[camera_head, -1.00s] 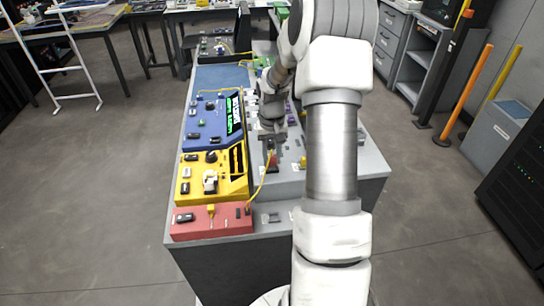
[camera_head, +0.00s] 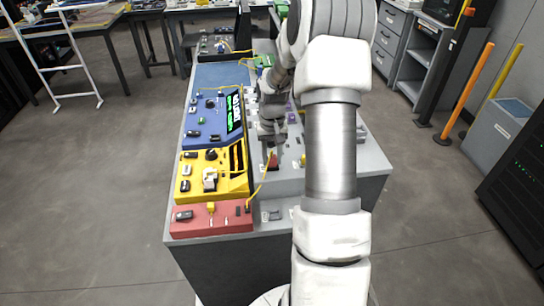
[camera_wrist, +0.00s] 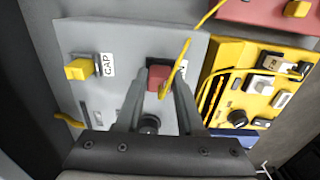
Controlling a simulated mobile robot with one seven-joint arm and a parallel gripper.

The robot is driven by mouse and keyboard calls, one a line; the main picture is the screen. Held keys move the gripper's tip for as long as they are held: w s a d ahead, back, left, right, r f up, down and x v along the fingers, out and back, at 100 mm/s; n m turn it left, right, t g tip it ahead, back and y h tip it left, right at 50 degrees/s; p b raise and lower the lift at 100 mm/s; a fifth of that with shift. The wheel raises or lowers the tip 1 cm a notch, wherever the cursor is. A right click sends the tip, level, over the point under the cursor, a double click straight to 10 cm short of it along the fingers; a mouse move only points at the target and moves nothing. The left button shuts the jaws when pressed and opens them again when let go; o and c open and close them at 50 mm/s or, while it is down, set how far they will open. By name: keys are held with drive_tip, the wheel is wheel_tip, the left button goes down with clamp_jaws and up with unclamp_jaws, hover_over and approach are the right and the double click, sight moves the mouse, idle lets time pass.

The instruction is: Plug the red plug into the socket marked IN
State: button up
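The red plug (camera_wrist: 160,76) sits between my gripper's fingertips in the wrist view, close to both of them. Whether the fingers press on it is unclear. A yellow cable (camera_wrist: 184,57) runs up from it. In the head view the red plug (camera_head: 273,162) shows just below my gripper (camera_head: 270,150), over the grey panel left of my arm. My gripper (camera_wrist: 160,85) points at the panel, one finger on each side of the plug. No label reading IN is legible, so I cannot identify that socket.
A yellow plug (camera_wrist: 80,69) sits beside a CAP label (camera_wrist: 107,65) on the grey panel. A black knob (camera_wrist: 150,123) lies between my fingers in the wrist view. The yellow module (camera_head: 198,178) and red module (camera_head: 205,220) stand left of my gripper in the head view.

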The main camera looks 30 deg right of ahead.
drive_tip(key=o, duration=0.4)
drive_tip(key=shift+r+p, duration=0.6)
drive_tip(key=shift+r, duration=8.1)
